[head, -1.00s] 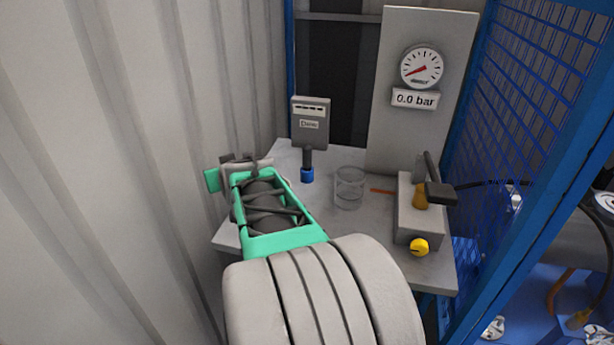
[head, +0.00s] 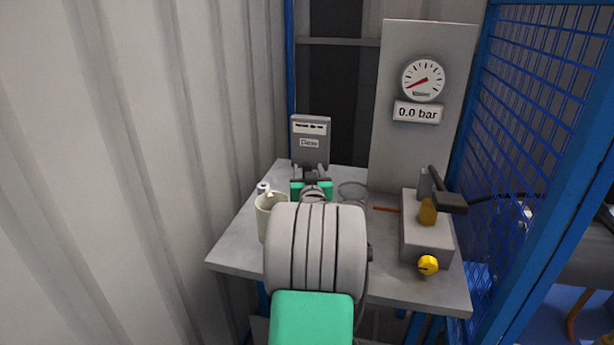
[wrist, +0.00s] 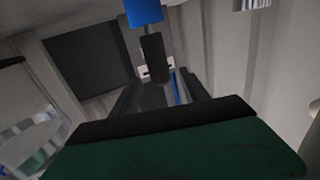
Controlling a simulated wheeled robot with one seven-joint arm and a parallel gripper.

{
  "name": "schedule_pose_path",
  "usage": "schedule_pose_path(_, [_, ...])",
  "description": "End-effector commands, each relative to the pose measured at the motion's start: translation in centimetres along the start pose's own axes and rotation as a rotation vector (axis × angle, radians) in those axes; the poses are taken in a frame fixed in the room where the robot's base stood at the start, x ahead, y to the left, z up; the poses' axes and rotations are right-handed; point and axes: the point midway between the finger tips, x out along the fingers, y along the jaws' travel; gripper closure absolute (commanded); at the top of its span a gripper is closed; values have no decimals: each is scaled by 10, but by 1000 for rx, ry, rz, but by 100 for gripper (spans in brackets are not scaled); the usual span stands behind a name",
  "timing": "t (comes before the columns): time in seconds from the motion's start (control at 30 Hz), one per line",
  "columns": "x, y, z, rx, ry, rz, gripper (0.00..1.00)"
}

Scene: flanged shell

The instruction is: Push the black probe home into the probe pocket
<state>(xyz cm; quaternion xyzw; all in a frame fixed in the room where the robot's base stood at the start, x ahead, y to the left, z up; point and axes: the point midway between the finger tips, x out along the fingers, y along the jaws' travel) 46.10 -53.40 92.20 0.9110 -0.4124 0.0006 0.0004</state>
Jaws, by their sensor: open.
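The black probe (wrist: 153,58) shows in the wrist view with a blue part (wrist: 143,12) at its end. My gripper (wrist: 160,88) is open, its dark fingers pointing at the probe, with no clear contact visible. In the head view my gripper (head: 311,178) is just in front of the grey meter box (head: 310,132), and my wrist hides most of the probe and the blue part there. I cannot make out the probe pocket for certain or how deep the probe sits.
A cream mug (head: 264,224) stands left of my wrist. A glass beaker (head: 352,188) is close on the right; a grey block (head: 425,235) with a yellow knob (head: 428,265) stands farther right. The gauge panel (head: 424,150) and blue mesh (head: 545,130) bound the table (head: 235,253).

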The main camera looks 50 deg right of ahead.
Motion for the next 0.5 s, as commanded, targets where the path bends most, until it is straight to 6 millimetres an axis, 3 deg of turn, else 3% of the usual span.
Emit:
schedule_pose_path(0.1, [23,-1,2,2,-2,-2,47])
schedule_pose_path(0.2, [32,-1,1,1,-1,-1,47])
schedule_pose_path(0.4, [33,-1,0,1,0,-1,47])
schedule_pose_path(0.5, [33,-1,0,1,0,-1,54])
